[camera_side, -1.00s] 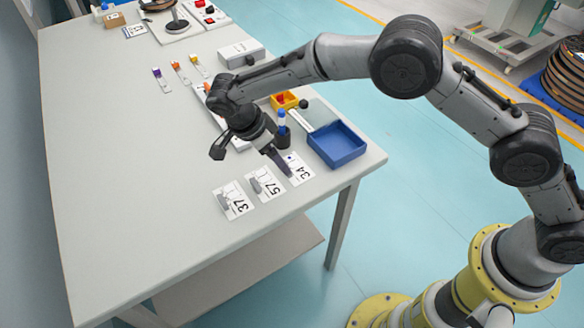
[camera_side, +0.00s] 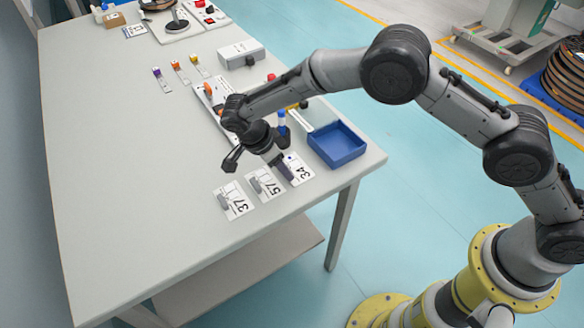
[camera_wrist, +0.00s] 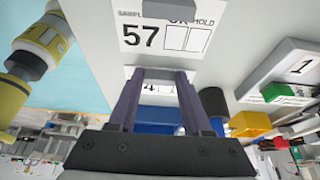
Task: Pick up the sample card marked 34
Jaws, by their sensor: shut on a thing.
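The white sample card marked 34 (camera_side: 303,172) lies at the right end of a row of cards near the table's front edge. My gripper (camera_side: 290,176) is over its left part, with the jaws shut on the card's raised grip, which the fingers mostly hide. In the wrist view the card (camera_wrist: 150,87) shows between the two dark fingers (camera_wrist: 158,76), with only the 4 readable. I cannot tell whether the card is clear of the table.
Cards marked 57 (camera_side: 269,186) and 37 (camera_side: 238,203), each with a grey grip, lie close by on the left. The table's left side is clear.

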